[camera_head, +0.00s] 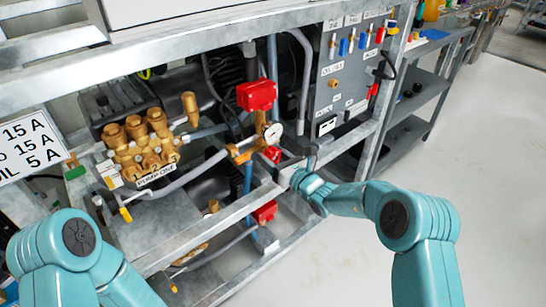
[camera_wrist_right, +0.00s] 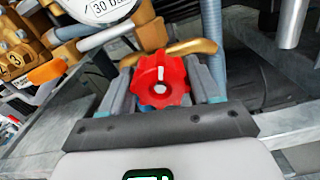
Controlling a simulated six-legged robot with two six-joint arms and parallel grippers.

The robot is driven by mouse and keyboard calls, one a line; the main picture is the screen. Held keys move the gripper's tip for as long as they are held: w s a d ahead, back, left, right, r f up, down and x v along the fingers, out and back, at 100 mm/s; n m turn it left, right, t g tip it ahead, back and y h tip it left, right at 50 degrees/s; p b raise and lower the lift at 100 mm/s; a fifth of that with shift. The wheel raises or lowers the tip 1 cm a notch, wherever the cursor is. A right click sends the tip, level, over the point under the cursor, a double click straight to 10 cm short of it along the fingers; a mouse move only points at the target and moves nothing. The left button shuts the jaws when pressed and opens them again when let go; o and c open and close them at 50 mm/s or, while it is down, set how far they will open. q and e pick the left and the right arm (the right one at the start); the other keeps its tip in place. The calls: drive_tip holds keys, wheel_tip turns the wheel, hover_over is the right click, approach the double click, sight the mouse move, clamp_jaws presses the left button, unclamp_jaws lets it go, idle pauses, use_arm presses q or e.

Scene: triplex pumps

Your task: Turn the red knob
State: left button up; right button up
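The red knob (camera_wrist_right: 160,81) is round and lobed with a white mark on its face. In the right wrist view it lies between the two fingers of my right gripper (camera_wrist_right: 165,88). The fingers stand apart, one on each side of the knob, and I cannot tell whether they touch it. In the head view the knob (camera_head: 273,154) shows just left of my right gripper (camera_head: 287,174), below the pressure gauge (camera_head: 273,131). My left arm comes in at the lower left, but its gripper is out of view.
A brass pump (camera_head: 145,150) stands left of the knob. Two red boxes, an upper one (camera_head: 257,95) and a lower one (camera_head: 265,212), sit on the pipework. A grey control panel (camera_head: 350,75) is at the right. Metal frame rails cross in front; the floor at right is clear.

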drive_tip(key=m+p, duration=0.1)
drive_tip(key=m, duration=0.2)
drive_tip(key=shift+r+p, duration=0.1)
drive_tip(key=shift+p, duration=0.3)
drive_tip(key=m, duration=0.2)
drive_tip(key=shift+m+p, duration=0.3)
drive_tip(key=o, duration=1)
drive_tip(key=p+v, duration=0.3)
drive_tip(key=v, duration=1.3)
drive_tip(key=shift+s+d, duration=0.15)
